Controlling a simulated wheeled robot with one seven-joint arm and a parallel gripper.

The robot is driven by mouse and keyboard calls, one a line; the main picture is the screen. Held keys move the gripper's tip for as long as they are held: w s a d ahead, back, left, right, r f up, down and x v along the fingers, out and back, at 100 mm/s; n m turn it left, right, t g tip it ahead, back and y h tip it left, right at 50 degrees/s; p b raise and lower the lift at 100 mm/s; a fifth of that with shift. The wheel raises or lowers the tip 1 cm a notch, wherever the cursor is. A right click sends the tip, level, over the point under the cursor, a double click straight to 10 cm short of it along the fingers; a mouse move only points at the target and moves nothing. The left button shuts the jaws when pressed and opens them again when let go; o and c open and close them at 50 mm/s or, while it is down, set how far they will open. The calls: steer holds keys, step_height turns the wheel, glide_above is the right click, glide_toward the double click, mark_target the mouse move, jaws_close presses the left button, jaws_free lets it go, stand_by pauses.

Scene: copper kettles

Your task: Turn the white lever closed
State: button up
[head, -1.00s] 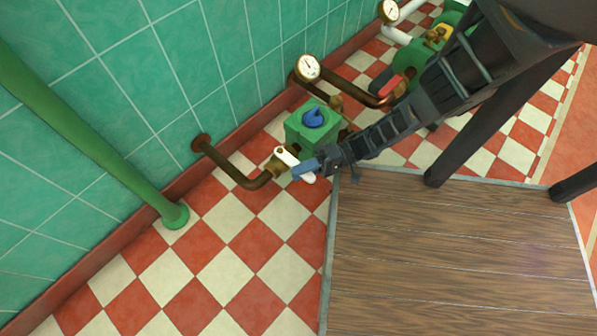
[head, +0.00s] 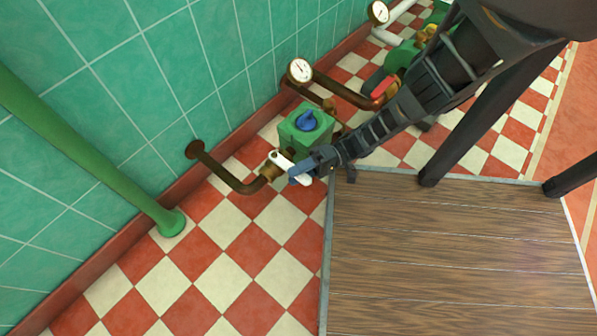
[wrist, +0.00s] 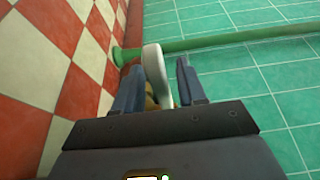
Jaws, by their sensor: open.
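The white lever (head: 290,167) sits on a brass valve (head: 272,166) at the end of a copper pipe that comes out of the tiled wall. My gripper (head: 298,175) is at the lever, its blue fingers over the lever's lower right part. In the wrist view the white lever (wrist: 157,75) stands between the two fingers of my gripper (wrist: 157,82), closer to the left finger. The fingers are apart, with a gap between the lever and the right finger. The valve body is mostly hidden behind the lever and my gripper in the wrist view.
A green pump box with a blue knob (head: 307,122) stands just behind my gripper. A pressure gauge (head: 300,70) and a red lever (head: 384,88) are farther back. A green pipe (head: 110,170) runs down to the floor at left. A wooden platform (head: 450,250) fills the lower right.

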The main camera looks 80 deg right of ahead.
steer(key=v, duration=0.7)
steer(key=shift+s+d, duration=0.2)
steer(key=shift+s, duration=0.15)
stand_by(0.5)
